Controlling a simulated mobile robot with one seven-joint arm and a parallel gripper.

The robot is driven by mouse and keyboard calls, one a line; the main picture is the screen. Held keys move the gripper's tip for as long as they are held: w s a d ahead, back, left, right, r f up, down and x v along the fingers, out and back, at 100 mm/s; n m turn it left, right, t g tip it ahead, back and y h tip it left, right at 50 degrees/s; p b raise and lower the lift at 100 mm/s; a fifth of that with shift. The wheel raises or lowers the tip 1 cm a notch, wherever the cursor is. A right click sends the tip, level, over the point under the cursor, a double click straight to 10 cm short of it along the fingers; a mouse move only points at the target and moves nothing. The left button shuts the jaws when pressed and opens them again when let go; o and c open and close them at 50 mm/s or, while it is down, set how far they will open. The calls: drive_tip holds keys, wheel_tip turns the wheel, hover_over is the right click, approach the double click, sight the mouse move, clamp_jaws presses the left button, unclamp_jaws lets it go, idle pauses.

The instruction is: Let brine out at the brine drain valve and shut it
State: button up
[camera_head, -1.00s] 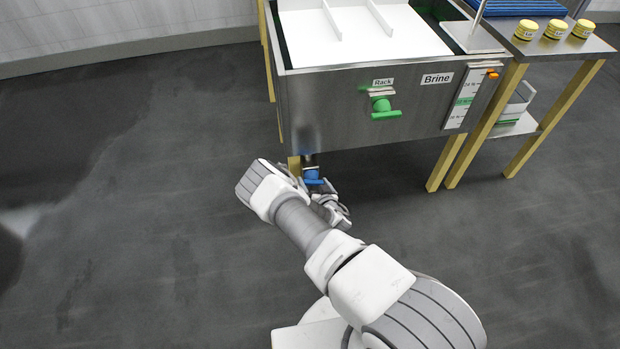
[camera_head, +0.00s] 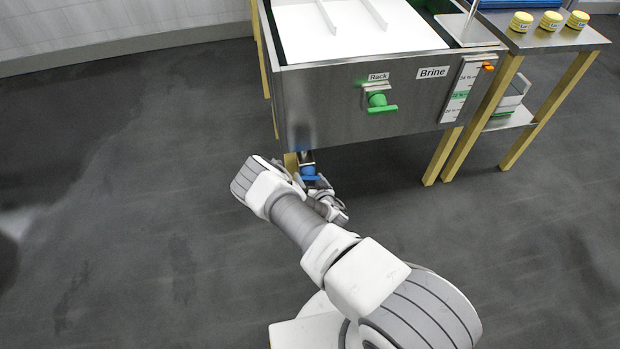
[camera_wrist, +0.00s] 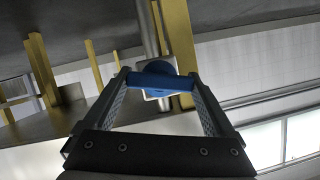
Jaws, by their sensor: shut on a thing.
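The brine drain valve (camera_head: 309,172) has a blue handle and hangs on a short metal pipe under the left front of the steel brine tank (camera_head: 330,110). In the wrist view the blue handle (camera_wrist: 160,83) lies crosswise between the fingertips. My gripper (camera_wrist: 158,82) is shut on it, with a finger at each end of the bar. A round blue hub and a pale plate show behind the bar. In the head view my arm hides most of my gripper. No brine flow can be made out in either view.
A green rack handle (camera_head: 378,102) sticks out from the tank front. A side table (camera_head: 535,40) with several yellow jars stands at the right. Yellow legs stand near the valve. The floor at the left is clear.

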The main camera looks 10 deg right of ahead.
drive_tip(key=shift+a+n+h, duration=0.1)
drive_tip(key=shift+n+h, duration=0.7)
drive_tip(key=shift+n, duration=0.3)
drive_tip(key=o, duration=1.1)
drive_tip(key=shift+c, duration=0.2)
drive_tip(key=shift+s+r, duration=0.1)
drive_tip(key=shift+s, duration=0.05)
